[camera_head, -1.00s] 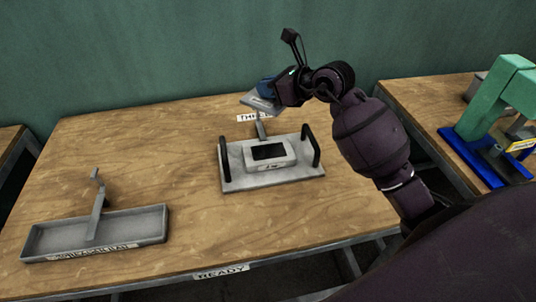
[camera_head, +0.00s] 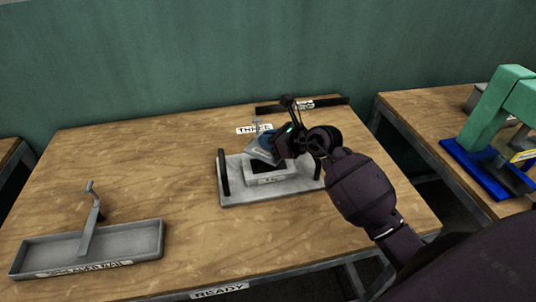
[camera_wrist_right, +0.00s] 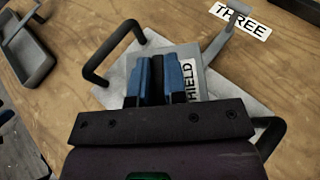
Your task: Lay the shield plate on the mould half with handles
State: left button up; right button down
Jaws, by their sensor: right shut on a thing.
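The mould half with handles (camera_head: 232,193) is a grey plate with two upright dark handles and a raised block (camera_head: 270,176) in its middle. It lies on the wooden table. My right gripper (camera_head: 266,143) is shut on the shield plate (camera_head: 259,154), a small grey plate, tilted over the block in the head view. In the right wrist view the blue fingers of my right gripper (camera_wrist_right: 165,78) grip the plate (camera_wrist_right: 205,82), which shows part of the word SHIELD. I cannot tell whether the plate touches the block. My left gripper is not in view.
A green and blue press (camera_head: 492,140) stands on the right table. The table's middle left is clear.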

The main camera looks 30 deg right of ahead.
aim_at(269, 153)
jog(key=shift+f+b, duration=0.4)
jog(key=shift+f, duration=2.15)
jog(key=shift+f, duration=0.15)
jog(key=c, duration=1.2)
grip_release()
jog(key=shift+o, duration=0.2)
jog(key=shift+r, duration=0.2)
jog(key=v, duration=1.2)
jog(key=shift+s+a+f, duration=0.1)
jog(key=shift+f, duration=0.05)
